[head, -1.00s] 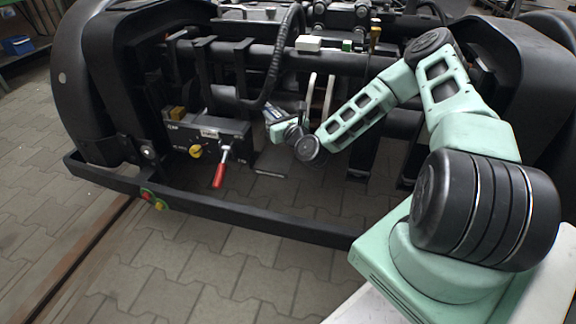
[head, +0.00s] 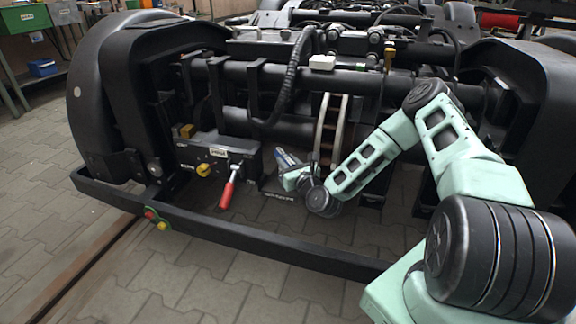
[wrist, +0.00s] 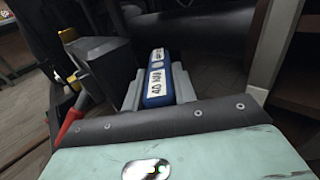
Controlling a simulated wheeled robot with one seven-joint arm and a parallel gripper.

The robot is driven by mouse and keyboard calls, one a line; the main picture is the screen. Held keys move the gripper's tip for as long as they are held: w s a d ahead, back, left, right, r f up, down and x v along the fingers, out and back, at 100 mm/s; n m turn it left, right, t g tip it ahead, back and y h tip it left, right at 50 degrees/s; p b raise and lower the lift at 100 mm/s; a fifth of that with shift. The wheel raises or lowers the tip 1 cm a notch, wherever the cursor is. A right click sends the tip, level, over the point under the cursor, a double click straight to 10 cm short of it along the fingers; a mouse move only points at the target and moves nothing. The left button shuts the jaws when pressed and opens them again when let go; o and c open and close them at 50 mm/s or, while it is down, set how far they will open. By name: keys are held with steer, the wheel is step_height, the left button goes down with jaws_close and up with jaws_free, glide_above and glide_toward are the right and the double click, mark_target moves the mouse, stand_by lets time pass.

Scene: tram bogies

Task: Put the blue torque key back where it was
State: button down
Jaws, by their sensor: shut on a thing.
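The blue torque key (wrist: 157,79) has white labels, one reading "40 NM". In the wrist view it lies between the jaws of my gripper (wrist: 156,82), with its far end pointing away from me. My gripper is shut on it. In the head view my gripper (head: 290,174) is in front of the bogie's crossbeams, just right of a black control box (head: 215,155). Only a small blue part of the key shows there. The part of the key inside the jaws is hidden, and no empty holder for it can be made out.
The control box carries a red-handled lever (head: 229,187) and a yellow knob (head: 204,170), close left of my gripper. A black front bar (head: 230,232) crosses below. A black corrugated hose (head: 288,80) hangs above. A white block (head: 322,62) sits on the upper beam.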

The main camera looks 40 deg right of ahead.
steer(key=c, duration=1.1)
jaws_free()
steer(key=shift+f, duration=0.1)
